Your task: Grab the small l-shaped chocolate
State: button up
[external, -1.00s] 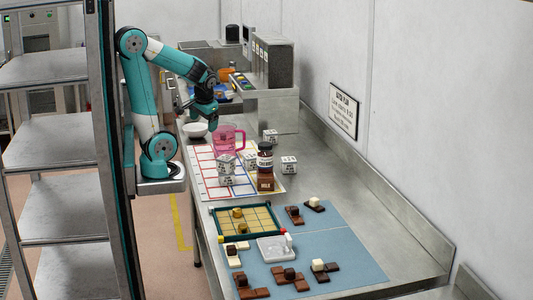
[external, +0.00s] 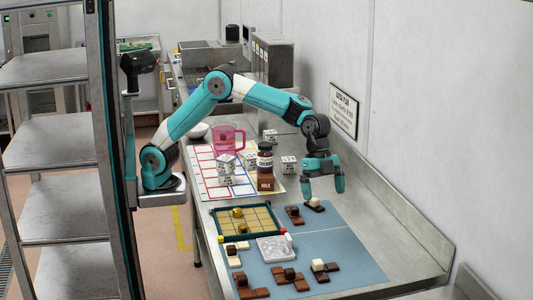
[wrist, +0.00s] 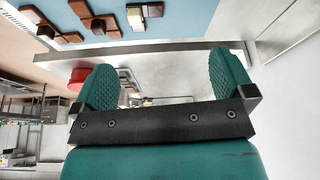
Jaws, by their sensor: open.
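Several chocolate pieces lie on the blue mat, most with a small cube on top. A dark piece with a white cube (external: 314,204) is at the mat's far edge, and a brown piece with a dark cube (external: 294,214) is left of it. Nearer are a brown piece (external: 252,288), another brown one (external: 291,278) and a dark one with a white cube (external: 324,269). I cannot tell for sure which is the small L-shaped one. My gripper (external: 324,190) is open and empty, pointing down just above the far dark piece. Its fingers also show in the wrist view (wrist: 165,80).
A green-framed grid tray (external: 246,220) and a pale mould (external: 276,249) sit left on the blue mat (external: 345,245). A brown jar (external: 265,160), white printed cubes (external: 289,165) and a pink jug (external: 228,138) stand behind. The wall is at the right.

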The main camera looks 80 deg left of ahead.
jog(key=m, duration=0.2)
send_near(326, 268)
jog(key=shift+w+d+f+g+p, duration=0.35)
jog(key=shift+d+f+p, duration=0.35)
jog(key=shift+p, duration=0.45)
jog(key=shift+a+p+x, duration=0.2)
jog(key=shift+p+x, duration=0.35)
jog(key=shift+x, duration=1)
jog(key=shift+a+p+x, duration=0.15)
jog(key=shift+p+x, duration=0.35)
jog(key=shift+x, duration=1.05)
jog(key=shift+s, duration=0.1)
jog(key=c, duration=0.9)
